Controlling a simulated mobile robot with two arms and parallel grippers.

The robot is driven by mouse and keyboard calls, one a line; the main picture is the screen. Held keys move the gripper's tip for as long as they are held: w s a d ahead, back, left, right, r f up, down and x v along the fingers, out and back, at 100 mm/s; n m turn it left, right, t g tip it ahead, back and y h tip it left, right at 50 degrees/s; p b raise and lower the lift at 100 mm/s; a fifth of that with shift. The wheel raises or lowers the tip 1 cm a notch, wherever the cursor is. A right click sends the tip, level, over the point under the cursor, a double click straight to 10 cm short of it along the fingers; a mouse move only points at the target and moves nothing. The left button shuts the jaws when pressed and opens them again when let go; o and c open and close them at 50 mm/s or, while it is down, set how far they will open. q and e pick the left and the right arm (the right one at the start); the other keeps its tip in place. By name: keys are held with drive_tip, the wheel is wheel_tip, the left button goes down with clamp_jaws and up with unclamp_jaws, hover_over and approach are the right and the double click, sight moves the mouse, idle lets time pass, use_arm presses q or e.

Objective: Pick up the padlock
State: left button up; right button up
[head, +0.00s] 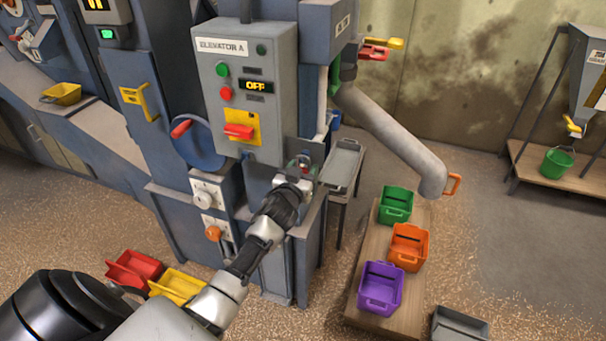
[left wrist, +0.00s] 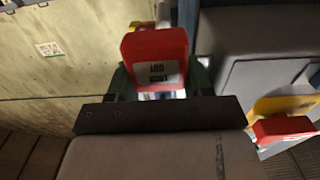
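The red padlock (left wrist: 156,58) with a white label is large in the left wrist view, in front of the dark palm bar. The padlock's shackle is not clearly visible. My right gripper is not in view.
The grey control box (head: 243,90) with a red switch handle (head: 239,131) sits just above the gripper. A metal tray stand (head: 343,165) is to the right. Green, orange and purple bins (head: 381,288) stand on a wooden bench (head: 412,310). Red and yellow bins (head: 178,286) lie below my arm.

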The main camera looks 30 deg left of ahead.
use_arm(q)
drive_tip(key=c, duration=0.3)
drive_tip(key=shift+r, duration=0.1)
drive_tip(key=shift+r, duration=0.25)
drive_tip(key=b+v, duration=0.4)
drive_tip(key=v, duration=1.4)
drive_tip(key=s+d+m+h, duration=0.1)
drive_tip(key=s+d, duration=0.1)
drive_tip(key=d, duration=0.2)
drive_tip(key=s+d+m+h, duration=0.1)
drive_tip(key=s+d+h, duration=0.1)
drive_tip(key=d, duration=0.3)
drive_tip(key=s+d+f+h, duration=0.1)
drive_tip(key=s+d, duration=0.1)
drive_tip(key=d, duration=0.3)
drive_tip(key=shift+s+d+m+t, duration=0.2)
drive_tip(key=shift+s+m+t, duration=0.1)
drive_tip(key=shift+s+m, duration=0.1)
